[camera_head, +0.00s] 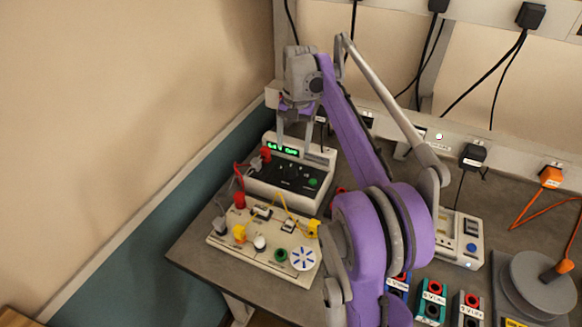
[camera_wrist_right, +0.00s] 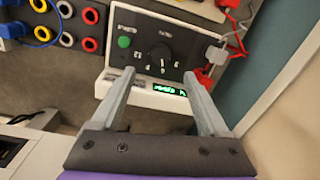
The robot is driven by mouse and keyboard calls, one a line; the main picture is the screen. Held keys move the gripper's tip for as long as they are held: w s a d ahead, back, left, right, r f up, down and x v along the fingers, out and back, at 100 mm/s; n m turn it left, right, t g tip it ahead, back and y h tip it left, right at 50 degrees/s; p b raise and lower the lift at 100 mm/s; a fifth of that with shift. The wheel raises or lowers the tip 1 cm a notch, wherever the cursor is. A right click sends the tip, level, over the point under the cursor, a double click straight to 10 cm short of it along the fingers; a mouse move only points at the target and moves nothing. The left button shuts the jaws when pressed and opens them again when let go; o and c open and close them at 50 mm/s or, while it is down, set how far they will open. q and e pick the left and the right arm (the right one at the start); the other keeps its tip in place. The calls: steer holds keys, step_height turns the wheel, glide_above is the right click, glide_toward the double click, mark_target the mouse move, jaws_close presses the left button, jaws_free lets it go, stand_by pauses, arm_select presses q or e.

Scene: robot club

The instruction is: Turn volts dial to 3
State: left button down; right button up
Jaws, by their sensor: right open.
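The power supply (camera_head: 290,178) stands at the back left of the bench, with a green lit display and a black front panel. In the right wrist view the power supply (camera_wrist_right: 114,85) appears upside down. A black dial (camera_wrist_right: 161,58) with a light mark is on its panel. The panel lettering is too small to read surely. My right gripper (camera_head: 295,143) is open and empty above the power supply. In the right wrist view its fingertips (camera_wrist_right: 158,78) are spread, one on each side of the dial's line; I cannot tell how far above the panel. My left gripper is not in view.
A cream board (camera_head: 225,243) with coloured posts and wires lies in front of the power supply. A meter box (camera_head: 460,238), labelled terminal blocks (camera_head: 431,302) and a grey reel (camera_head: 538,287) stand to the right. The wall (camera_head: 130,110) is close on the left.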

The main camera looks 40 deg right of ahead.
mark_target(291, 169)
steer(key=f, duration=0.9)
steer(key=shift+w+a+f+b, duration=0.25)
steer(key=shift+w+f+b, duration=0.05)
steer(key=shift+f, duration=0.1)
jaws_close()
